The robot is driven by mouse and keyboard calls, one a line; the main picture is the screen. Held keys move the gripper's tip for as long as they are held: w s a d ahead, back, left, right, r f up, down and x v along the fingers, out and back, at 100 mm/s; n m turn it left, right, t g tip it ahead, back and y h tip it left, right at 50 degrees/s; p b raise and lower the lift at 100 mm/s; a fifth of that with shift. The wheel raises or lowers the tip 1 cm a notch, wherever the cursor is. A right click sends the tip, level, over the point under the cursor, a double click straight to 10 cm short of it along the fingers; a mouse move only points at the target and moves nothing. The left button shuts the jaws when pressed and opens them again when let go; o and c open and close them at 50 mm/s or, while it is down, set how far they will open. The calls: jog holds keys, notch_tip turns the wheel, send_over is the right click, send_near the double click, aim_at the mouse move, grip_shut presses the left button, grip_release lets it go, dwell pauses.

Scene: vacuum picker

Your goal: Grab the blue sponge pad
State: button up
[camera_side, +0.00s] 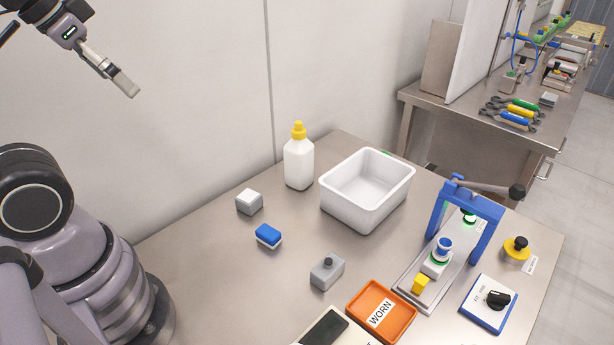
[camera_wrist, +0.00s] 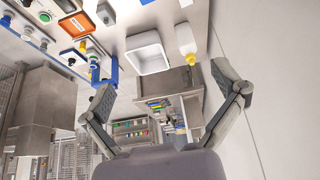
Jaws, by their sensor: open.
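The blue sponge pad (camera_side: 268,234) lies on the steel table in the side view, blue on top with a pale layer below. In the wrist view only a sliver of the blue sponge pad (camera_wrist: 146,2) shows at the top edge. My gripper (camera_side: 124,84) is high at the upper left of the side view, well above and apart from the pad. In the wrist view my gripper (camera_wrist: 163,78) has its two fingers spread wide with nothing between them.
A white block (camera_side: 249,202) and a grey block with a black knob (camera_side: 327,273) flank the pad. A white bottle (camera_side: 298,165), white bin (camera_side: 392,197), orange WORN tray (camera_side: 404,318) and blue-framed press (camera_side: 442,212) stand farther off. Bare table surrounds the pad.

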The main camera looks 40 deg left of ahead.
notch_tip(320, 180, down, 6)
jog(key=w+a+m+g+y, duration=0.3)
jog(key=g+y, duration=0.1)
jog(key=g, duration=0.1)
jog(key=m+t+y, duration=0.8)
jog(key=m, duration=1.2)
send_over(265, 239)
jog(key=s+a, duration=0.1)
jog(key=s, duration=0.1)
notch_tip(265, 239, down, 21)
jog(key=d+f+m+t+h, duration=0.1)
jog(key=f+m, duration=0.1)
jog(key=f, duration=0.1)
jog(key=s+d+f+m+t+h, duration=0.1)
jog(key=f+m+h, duration=0.1)
jog(key=f, duration=0.2)
jog(key=s+d+f+m+t+h, duration=0.1)
jog(key=f+m+h, duration=0.1)
jog(key=f+m, duration=0.1)
jog(key=shift+s+d+f, duration=0.15)
jog(key=shift+d+f, duration=0.1)
jog(key=shift+f, duration=0.5)
jog(key=shift+w+a+f, duration=0.1)
jog(key=shift+w+f, duration=0.1)
jog(key=x, duration=0.6)
jog(key=shift+w+a+f, duration=0.1)
jog(key=shift+w, duration=0.25)
